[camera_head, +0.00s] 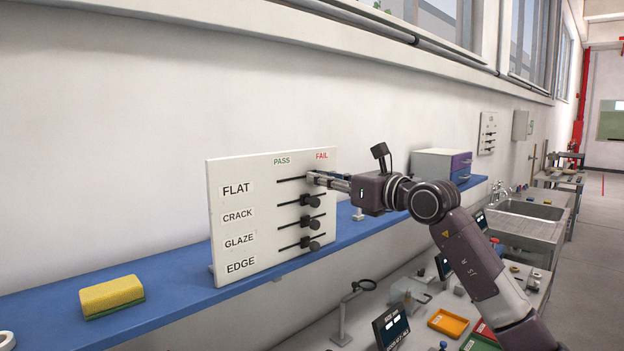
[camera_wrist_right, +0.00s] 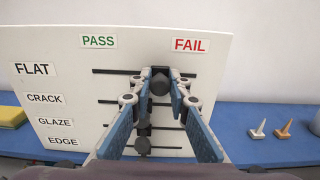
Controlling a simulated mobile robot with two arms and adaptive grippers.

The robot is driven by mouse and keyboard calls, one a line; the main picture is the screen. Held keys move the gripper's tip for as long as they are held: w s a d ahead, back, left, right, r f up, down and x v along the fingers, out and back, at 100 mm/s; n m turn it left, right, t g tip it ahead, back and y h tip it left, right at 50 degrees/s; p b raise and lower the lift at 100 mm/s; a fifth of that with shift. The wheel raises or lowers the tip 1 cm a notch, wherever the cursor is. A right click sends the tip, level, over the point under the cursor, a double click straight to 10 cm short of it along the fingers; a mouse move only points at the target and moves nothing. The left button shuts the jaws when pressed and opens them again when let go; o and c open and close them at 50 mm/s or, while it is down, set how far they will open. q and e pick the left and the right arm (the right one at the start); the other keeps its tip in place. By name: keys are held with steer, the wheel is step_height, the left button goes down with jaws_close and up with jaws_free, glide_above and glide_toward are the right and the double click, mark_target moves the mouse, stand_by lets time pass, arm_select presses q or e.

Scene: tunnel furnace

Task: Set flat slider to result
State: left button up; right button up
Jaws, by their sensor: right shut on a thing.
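A white board (camera_head: 235,218) stands on a blue shelf. It has rows labelled FLAT, CRACK, GLAZE and EDGE, under a green PASS heading on the left and a red FAIL heading on the right. My right gripper (camera_head: 314,178) is at the top slot, the FLAT row. In the right wrist view its fingers (camera_wrist_right: 160,76) are shut on the dark FLAT slider knob (camera_wrist_right: 160,84), right of the slot's middle and between the two headings. My left gripper is not in view.
A yellow sponge (camera_head: 112,294) lies on the blue shelf (camera_head: 180,291) left of the board. A grey and purple box (camera_head: 436,163) stands on the shelf to the right. Below are a magnifier stand (camera_head: 344,310), an orange tray (camera_head: 448,323) and a sink (camera_head: 527,210).

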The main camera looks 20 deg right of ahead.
steer(key=shift+w+d+p, duration=0.2)
steer(key=shift+w+d, duration=0.1)
steer(key=shift+d, duration=0.6)
steer(key=shift+w+d+p, duration=0.2)
steer(key=shift+w+d, duration=0.1)
steer(key=shift+d, duration=0.55)
steer(key=o, duration=1.8)
steer(key=shift+c, duration=0.2)
steer(key=b+v, duration=0.4)
steer(key=v, duration=0.3)
